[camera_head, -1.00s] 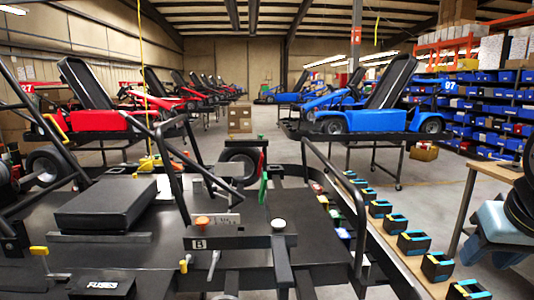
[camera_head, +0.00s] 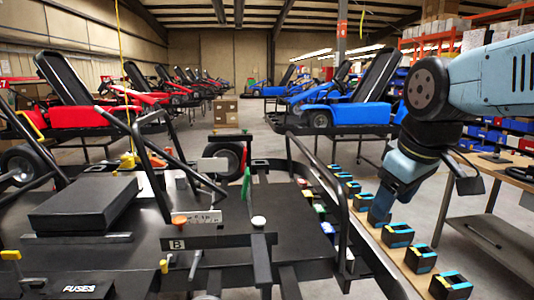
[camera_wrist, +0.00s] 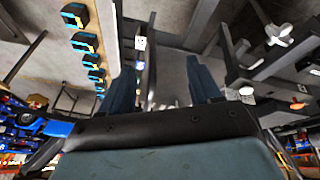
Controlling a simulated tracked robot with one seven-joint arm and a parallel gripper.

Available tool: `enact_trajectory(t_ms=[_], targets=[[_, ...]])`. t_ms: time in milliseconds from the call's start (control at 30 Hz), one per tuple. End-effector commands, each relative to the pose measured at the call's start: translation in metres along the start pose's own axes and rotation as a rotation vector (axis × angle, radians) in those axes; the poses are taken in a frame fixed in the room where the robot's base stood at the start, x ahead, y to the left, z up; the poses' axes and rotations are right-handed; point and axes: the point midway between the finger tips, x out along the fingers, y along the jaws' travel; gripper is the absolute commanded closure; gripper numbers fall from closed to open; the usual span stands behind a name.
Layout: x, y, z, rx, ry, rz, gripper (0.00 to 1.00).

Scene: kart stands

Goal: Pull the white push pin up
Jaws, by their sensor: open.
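The white push pin (camera_head: 258,222) is a pale round knob on top of a dark post at the front of the black kart stand (camera_head: 120,262). An orange knob (camera_head: 179,220) stands to its left beside the plate marked B. My gripper (camera_head: 380,212) hangs at the right, over the row of small bins, well apart from the pin. In the wrist view my gripper (camera_wrist: 164,78) has its two fingers spread with nothing held between them. A small white knob (camera_wrist: 246,91) right of the fingers looks like the push pin, but I cannot be sure.
A black tube rail (camera_head: 335,190) stands between my gripper and the pin. Small black bins with blue and yellow edges (camera_head: 397,235) line a wooden shelf. A workbench (camera_head: 505,172) stands at the right. A green upright handle (camera_head: 246,183) rises behind the pin.

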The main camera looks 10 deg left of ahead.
Motion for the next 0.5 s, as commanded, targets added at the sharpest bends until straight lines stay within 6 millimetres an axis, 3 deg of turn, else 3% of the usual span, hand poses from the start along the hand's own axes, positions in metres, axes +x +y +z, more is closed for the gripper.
enact_trajectory(t_ms=[33, 267, 500], targets=[[-0.002, -0.006, -0.021, -0.142, -0.017, -0.03, 0.37], [-0.01, -0.044, -0.101, -0.796, -0.069, -0.16, 0.37], [-0.012, -0.105, -0.172, -1.445, -0.08, -0.307, 0.37]])
